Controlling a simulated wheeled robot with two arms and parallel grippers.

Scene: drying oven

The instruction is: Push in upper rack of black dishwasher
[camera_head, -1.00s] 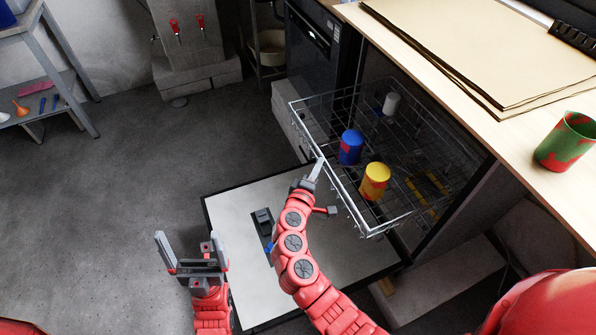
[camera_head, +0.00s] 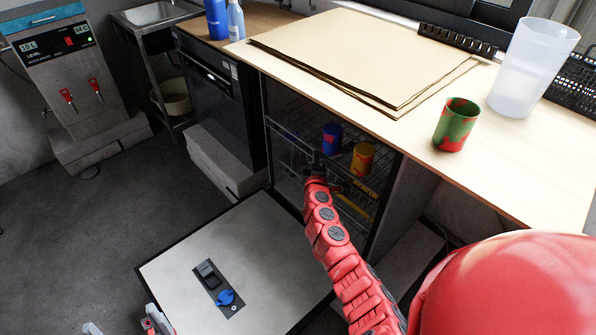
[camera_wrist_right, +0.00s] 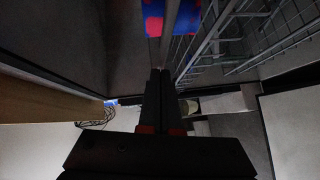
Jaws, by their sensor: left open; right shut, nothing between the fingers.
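The black dishwasher's upper wire rack (camera_head: 291,139) sits within the dark opening under the counter. It also shows in the wrist view (camera_wrist_right: 226,42). A blue-and-red cup (camera_head: 331,138) and a yellow-and-red cup (camera_head: 362,157) stand in it. My right gripper (camera_head: 317,166) is shut and empty at the rack's front; I cannot tell whether it touches the wire. In the wrist view its shut fingers (camera_wrist_right: 160,75) point toward the blue-and-red cup (camera_wrist_right: 172,14). My left gripper (camera_head: 125,326) is open, mostly cut off by the bottom edge, in front of the lowered door (camera_head: 180,257).
The wooden counter (camera_head: 520,165) above carries cardboard sheets (camera_head: 370,55), a green-and-red cup (camera_head: 456,124) and a clear tumbler (camera_head: 533,65). A dark cabinet (camera_head: 215,90) stands left of the opening.

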